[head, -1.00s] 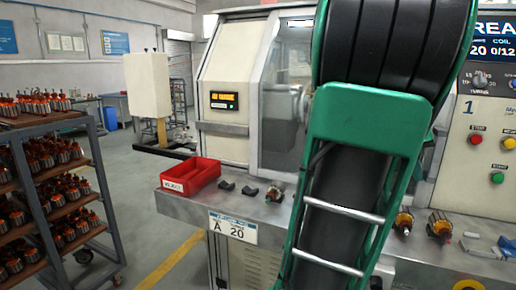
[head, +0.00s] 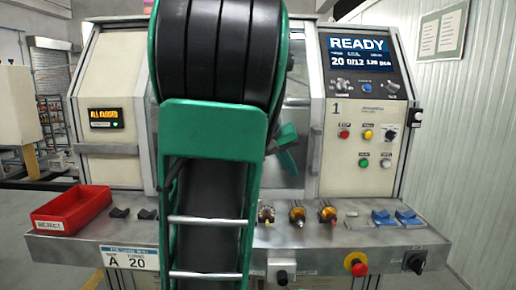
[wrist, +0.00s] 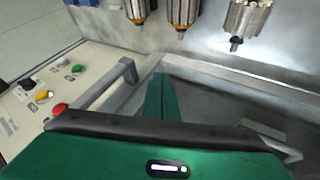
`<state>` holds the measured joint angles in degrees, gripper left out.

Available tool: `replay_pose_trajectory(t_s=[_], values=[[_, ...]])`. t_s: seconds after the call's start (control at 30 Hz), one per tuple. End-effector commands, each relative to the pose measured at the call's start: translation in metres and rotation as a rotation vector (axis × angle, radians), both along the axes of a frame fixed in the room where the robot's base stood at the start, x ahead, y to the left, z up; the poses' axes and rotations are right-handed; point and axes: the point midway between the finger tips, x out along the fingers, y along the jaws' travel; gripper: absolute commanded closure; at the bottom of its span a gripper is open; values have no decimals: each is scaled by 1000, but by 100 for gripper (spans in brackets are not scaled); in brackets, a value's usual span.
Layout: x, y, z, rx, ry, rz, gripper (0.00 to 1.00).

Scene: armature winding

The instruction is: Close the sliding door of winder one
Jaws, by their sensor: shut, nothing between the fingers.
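Winder one (head: 349,150) stands straight ahead in the head view, with a "1" on its right panel. Its sliding door (head: 295,165) is mostly hidden behind my arm; only a strip shows right of it, and I cannot tell how far it is open. My gripper (head: 285,138) shows in part as a green piece right of my arm, in front of the door area. In the wrist view my gripper (wrist: 159,88) is shut and empty. A grey bar handle (wrist: 108,90) lies just left of its fingers; I cannot tell whether they touch.
A bench ledge (head: 330,236) runs along the front, with a red reject bin (head: 72,212) at left and several armatures (head: 297,213) at right. A screen (head: 358,56) reads READY. Control buttons (head: 365,135) sit below it. A red knob (head: 356,263) is on the ledge front.

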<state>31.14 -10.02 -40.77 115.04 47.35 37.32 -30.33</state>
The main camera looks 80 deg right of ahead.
Motion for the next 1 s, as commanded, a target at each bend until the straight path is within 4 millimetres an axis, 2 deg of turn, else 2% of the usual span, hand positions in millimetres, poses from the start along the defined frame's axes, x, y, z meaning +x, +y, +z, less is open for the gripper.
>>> replay_pose_trajectory(t_s=[0.03,0.3,0.5,0.7,1.0], values=[[5,2,0,0,0,-2,100],[29,29,48,-1,-3,5,100],[41,43,71,0,-2,7,100],[45,49,79,2,-2,7,100],[45,50,79,3,-2,7,100]])
